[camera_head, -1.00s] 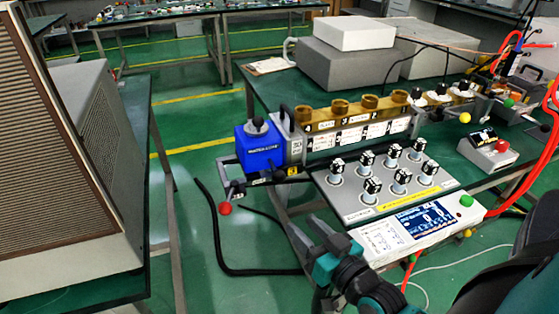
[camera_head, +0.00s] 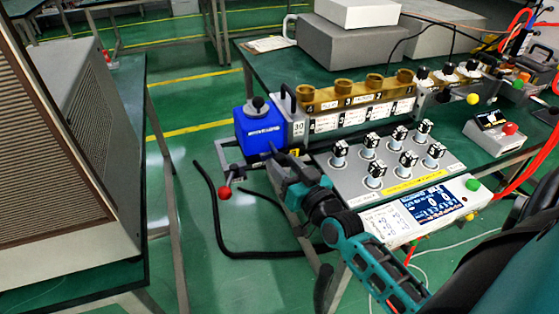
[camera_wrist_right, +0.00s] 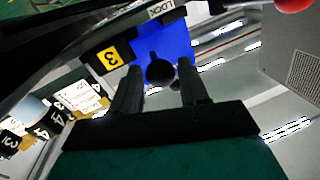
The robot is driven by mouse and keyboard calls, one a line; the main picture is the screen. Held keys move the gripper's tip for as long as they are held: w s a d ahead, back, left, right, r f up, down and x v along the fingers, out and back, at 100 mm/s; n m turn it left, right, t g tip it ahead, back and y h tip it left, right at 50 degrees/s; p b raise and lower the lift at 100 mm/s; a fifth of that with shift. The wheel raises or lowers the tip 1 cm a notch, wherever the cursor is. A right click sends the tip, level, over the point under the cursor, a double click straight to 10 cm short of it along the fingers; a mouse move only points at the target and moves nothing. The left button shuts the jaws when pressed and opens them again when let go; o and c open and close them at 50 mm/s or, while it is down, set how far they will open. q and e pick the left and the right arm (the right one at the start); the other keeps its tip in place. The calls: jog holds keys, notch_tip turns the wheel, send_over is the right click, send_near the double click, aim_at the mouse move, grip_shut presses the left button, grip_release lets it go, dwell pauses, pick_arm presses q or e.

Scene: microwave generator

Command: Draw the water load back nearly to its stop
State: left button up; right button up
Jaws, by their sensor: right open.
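The water load is a blue box (camera_head: 260,130) with a black knob (camera_head: 258,102) on top. It sits at the left end of the metal waveguide unit. A lever with a red ball (camera_head: 225,192) hangs below its front left. My right gripper (camera_head: 280,156) reaches in close to the box's lower right side. In the right wrist view, its two dark fingers (camera_wrist_right: 158,67) are apart, with a dark round knob (camera_wrist_right: 160,72) showing between them in front of the blue box (camera_wrist_right: 165,40). I cannot tell whether they touch the knob. My left gripper is out of view.
A panel with several black-and-white knobs (camera_head: 360,192) and a display box (camera_head: 425,208) lie right of my arm. Brown ports (camera_head: 375,82) line the unit behind. A beige cabinet (camera_head: 50,190) stands left. The green floor between is open, with a black hose (camera_head: 215,215).

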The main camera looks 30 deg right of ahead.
aim_at(265, 134)
jog(key=shift+w, duration=1.15)
jog(key=shift+c, duration=0.2)
grip_shut()
